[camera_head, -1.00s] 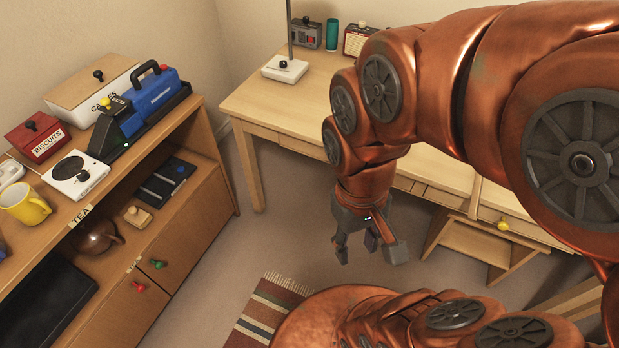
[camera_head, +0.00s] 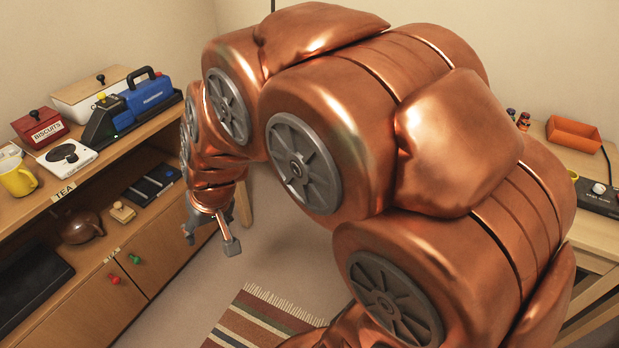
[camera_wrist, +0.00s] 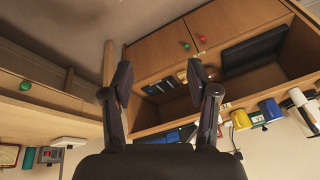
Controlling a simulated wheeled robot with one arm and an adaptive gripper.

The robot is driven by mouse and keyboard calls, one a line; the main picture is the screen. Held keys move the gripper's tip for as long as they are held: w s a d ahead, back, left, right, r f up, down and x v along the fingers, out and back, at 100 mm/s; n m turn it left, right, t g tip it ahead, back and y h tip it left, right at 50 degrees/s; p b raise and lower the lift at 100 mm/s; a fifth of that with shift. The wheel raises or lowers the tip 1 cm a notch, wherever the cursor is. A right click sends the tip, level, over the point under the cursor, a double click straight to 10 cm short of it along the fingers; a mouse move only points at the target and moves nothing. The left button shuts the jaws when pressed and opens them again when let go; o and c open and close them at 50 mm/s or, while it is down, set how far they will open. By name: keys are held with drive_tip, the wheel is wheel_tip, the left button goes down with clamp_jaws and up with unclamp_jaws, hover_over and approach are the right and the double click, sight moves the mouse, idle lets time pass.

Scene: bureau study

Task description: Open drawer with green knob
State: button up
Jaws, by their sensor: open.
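The green knob (camera_head: 134,259) sits on the right-hand front panel (camera_head: 175,250) of the low wooden cabinet, beside the seam between two panels. The panel looks closed. In the wrist view the green knob (camera_wrist: 187,46) shows beyond the fingers, near the top. My gripper (camera_head: 212,238) is open and empty, hanging to the right of the cabinet's front, apart from the knob. In the wrist view its two dark fingers (camera_wrist: 160,80) are spread with nothing between them. My arm hides much of the desk in the head view.
A red knob (camera_head: 115,278) sits on the left-hand panel, close to the green one. The cabinet top holds a blue machine (camera_head: 150,95), a yellow mug (camera_head: 17,179) and a red box (camera_head: 40,128). A striped rug (camera_head: 262,318) lies on the otherwise clear floor before the cabinet.

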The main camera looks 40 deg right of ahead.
drive_tip(key=w+d+f+m+t+h+b, duration=0.25)
drive_tip(key=w+d+f+b, duration=0.25)
drive_tip(key=w+d+f, duration=0.4)
drive_tip(key=w+d+f+m+t+h+b, duration=0.2)
drive_tip(key=w+d+f+t+h+b, duration=0.15)
drive_tip(key=w+d+b, duration=0.55)
drive_tip(key=shift+s+d+f+m+g+h+b, duration=0.1)
drive_tip(key=shift+d+f+m+g+h+b, duration=1.3)
drive_tip(key=shift+d, duration=3.25)
drive_tip(key=shift+s+d+f+m+g+h+b, duration=0.15)
drive_tip(key=shift+d+f+m+h+b, duration=0.2)
drive_tip(key=shift+d+f+h+b, duration=3.15)
drive_tip(key=shift+w+d+f+m+g+h+p, duration=0.1)
drive_tip(key=shift+d+f+m+g+h+p, duration=0.65)
drive_tip(key=shift+d, duration=5.05)
drive_tip(key=shift+r+h+b, duration=0.4)
drive_tip(key=shift+r+h, duration=0.05)
drive_tip(key=shift+h, duration=0.2)
drive_tip(key=shift+s, duration=0.1)
clamp_jaws()
